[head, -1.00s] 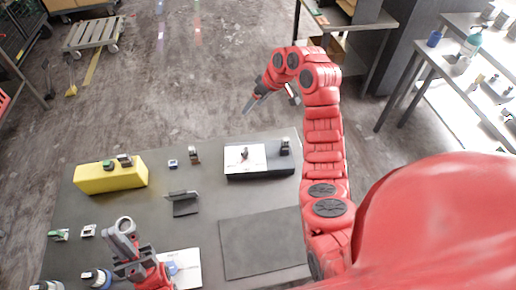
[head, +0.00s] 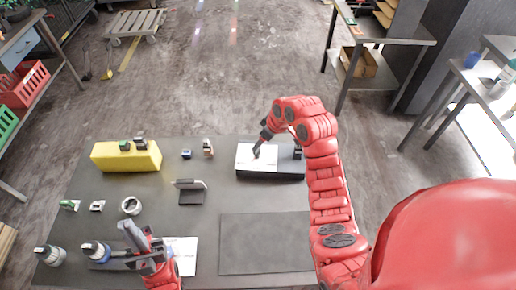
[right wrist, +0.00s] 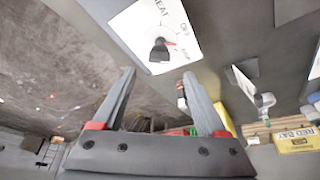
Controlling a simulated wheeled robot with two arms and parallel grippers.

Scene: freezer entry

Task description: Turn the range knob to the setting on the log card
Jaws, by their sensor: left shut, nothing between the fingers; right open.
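The range knob (right wrist: 159,49) is black with a red pointer on a white panel (right wrist: 140,25). Printed words include OFF and what looks like HEAT; others are hard to read. In the head view the white panel (head: 245,165) tops a dark box. My right gripper (head: 257,153) hangs over it, hiding the knob; in its wrist view the open fingers (right wrist: 157,85) point toward the knob, apart from it. My left gripper (head: 134,236) is shut and empty at the table's lower left. A white sheet (head: 186,258), perhaps the log card, lies beside it; its writing is unreadable.
A yellow block (head: 126,157) carries small items. A dark folded stand (head: 190,197) stands mid-table, and a dark mat (head: 262,243) lies at the front. Several small parts, including a white ring (head: 130,206), sit at the left. A shelf table (head: 385,30) stands behind.

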